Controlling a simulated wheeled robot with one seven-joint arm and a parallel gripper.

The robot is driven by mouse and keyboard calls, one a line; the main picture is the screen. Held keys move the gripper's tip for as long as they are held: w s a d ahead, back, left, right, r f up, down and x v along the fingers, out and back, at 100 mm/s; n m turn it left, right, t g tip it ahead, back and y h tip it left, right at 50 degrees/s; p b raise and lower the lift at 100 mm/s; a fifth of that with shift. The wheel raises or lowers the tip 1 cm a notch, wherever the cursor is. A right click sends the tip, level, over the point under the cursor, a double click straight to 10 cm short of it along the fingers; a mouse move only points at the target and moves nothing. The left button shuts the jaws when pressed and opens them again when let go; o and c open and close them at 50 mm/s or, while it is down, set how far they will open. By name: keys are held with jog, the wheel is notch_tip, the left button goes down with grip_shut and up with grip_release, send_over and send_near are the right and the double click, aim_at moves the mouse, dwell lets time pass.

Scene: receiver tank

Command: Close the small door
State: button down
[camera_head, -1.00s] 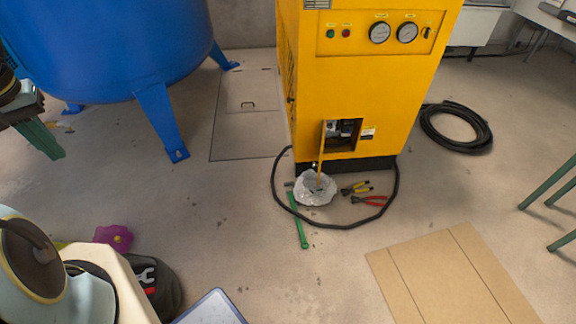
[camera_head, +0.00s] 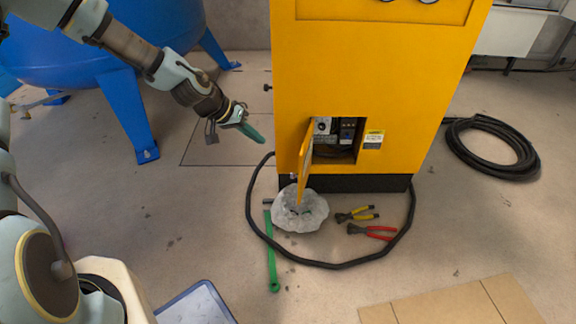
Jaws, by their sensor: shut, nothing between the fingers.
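The small door (camera_head: 305,165) is a yellow panel low on the front of the yellow cabinet (camera_head: 375,70). It stands open, swung outward on the left side of a square opening (camera_head: 338,139) with dark and grey parts inside. My gripper (camera_head: 255,134) is to the left of the door, in the air and apart from it. Its fingers look shut and nothing shows between them.
A blue tank (camera_head: 150,60) stands at the left.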

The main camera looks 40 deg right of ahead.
aim_at(301, 161)
jog(key=s+d+f+b, duration=0.2)
jog(key=s+d+f, duration=0.3)
jog(key=d+f, duration=0.3)
jog(key=shift+d+b, duration=0.15)
jog(key=shift+b, duration=0.2)
jog(key=shift+s, duration=0.1)
